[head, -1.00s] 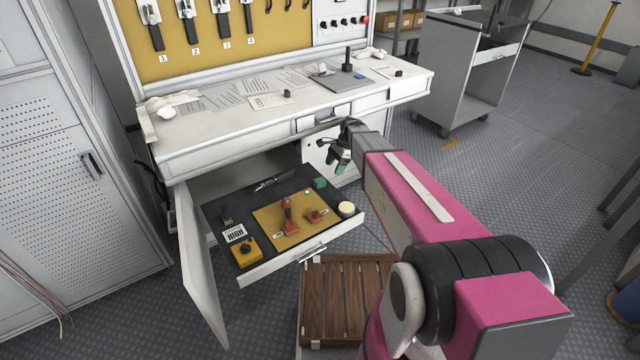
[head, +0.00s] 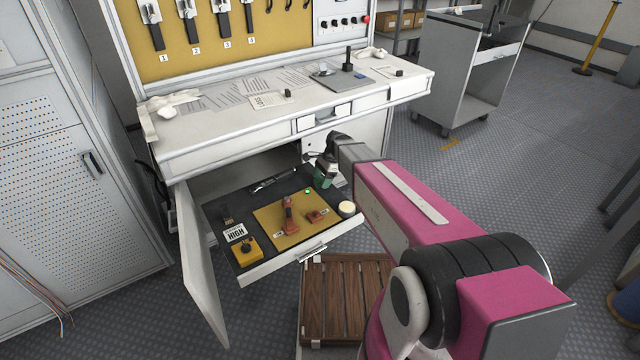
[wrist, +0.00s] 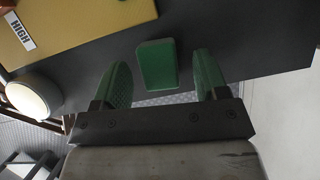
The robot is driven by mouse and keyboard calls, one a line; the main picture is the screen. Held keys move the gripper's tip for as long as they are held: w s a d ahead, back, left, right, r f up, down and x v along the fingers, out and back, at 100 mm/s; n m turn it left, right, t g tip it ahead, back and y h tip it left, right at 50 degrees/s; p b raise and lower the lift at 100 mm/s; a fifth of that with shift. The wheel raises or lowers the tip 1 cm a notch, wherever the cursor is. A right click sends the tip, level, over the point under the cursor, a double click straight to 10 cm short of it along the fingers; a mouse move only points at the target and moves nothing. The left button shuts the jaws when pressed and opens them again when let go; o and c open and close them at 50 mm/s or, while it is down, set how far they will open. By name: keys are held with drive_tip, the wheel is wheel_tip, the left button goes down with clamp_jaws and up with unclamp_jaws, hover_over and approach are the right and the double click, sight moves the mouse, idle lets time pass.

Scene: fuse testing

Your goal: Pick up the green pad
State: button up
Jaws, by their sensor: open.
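The green pad (wrist: 157,63) is a small green block on the dark drawer liner, seen in the wrist view between my two green fingertips. My gripper (wrist: 161,64) is open, with one finger to the left and one to the right of the pad. A gap shows on both sides of the pad, so the fingers do not touch it. In the head view my gripper (head: 323,178) is over the right rear part of the open drawer (head: 282,264); the pad is hidden or cannot be told from the green fingers there.
A yellow board (head: 275,215) with red parts lies in the drawer, beside a round cream-coloured item (head: 347,208). A yellow box (head: 246,251) with a black knob is at the front left. The bench top (head: 230,125) overhangs the drawer's rear. A slatted wooden platform (head: 345,300) is below.

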sight(319, 180)
drive_tip(key=c, duration=1)
drive_tip(key=shift+r, duration=0.15)
drive_tip(key=shift+r, duration=0.65)
drive_tip(key=shift+v, duration=1.1)
drive_tip(key=w+d, duration=0.4)
drive_tip(key=d, duration=0.3)
drive_tip(key=w+d, duration=0.4)
drive_tip(key=d, duration=0.4)
drive_tip(key=shift+d, duration=0.15)
